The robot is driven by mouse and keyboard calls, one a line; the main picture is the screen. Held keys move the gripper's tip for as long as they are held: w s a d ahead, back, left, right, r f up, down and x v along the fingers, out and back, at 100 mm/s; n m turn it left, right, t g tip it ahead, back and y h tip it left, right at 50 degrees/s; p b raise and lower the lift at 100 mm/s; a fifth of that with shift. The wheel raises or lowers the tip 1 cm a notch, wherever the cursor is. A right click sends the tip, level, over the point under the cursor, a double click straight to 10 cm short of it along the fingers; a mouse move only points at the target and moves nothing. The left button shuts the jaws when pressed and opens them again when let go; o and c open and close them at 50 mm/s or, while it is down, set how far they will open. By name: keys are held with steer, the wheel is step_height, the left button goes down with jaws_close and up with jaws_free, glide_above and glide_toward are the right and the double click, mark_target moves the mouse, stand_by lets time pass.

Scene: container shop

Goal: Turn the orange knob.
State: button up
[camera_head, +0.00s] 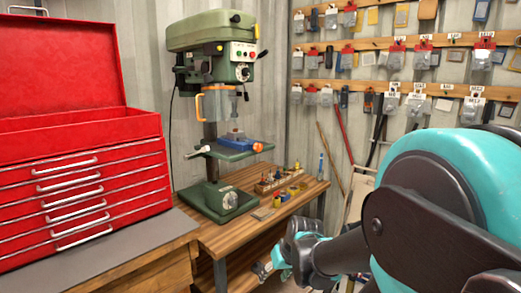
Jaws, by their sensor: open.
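A small orange knob (258,147) sits at the right end of a blue vise (232,139). The vise rests on the green table of a drill press (213,60). My gripper (263,270) is low in the picture, below and in front of the wooden bench top, well apart from the knob. It is small and partly hidden by my wrist, open, and I see nothing in it.
A red tool chest (80,190) with its lid up stands at the left. The wooden bench (240,226) holds a block of small bits (279,178) right of the press base. Pegged packets hang on the right wall.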

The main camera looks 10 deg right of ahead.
steer(key=w+r+t+y, duration=0.1)
steer(key=w+r+y, duration=0.2)
steer(key=w+r, duration=0.4)
steer(key=n+t+y, duration=0.3)
steer(key=t+y, duration=0.2)
steer(key=t, duration=0.4)
glide_toward(260, 148)
steer(key=x, duration=0.9)
steer(key=shift+w+a+r, duration=0.1)
steer(key=shift+w+a, duration=0.05)
steer(key=shift+a, duration=0.05)
steer(key=c, duration=1.2)
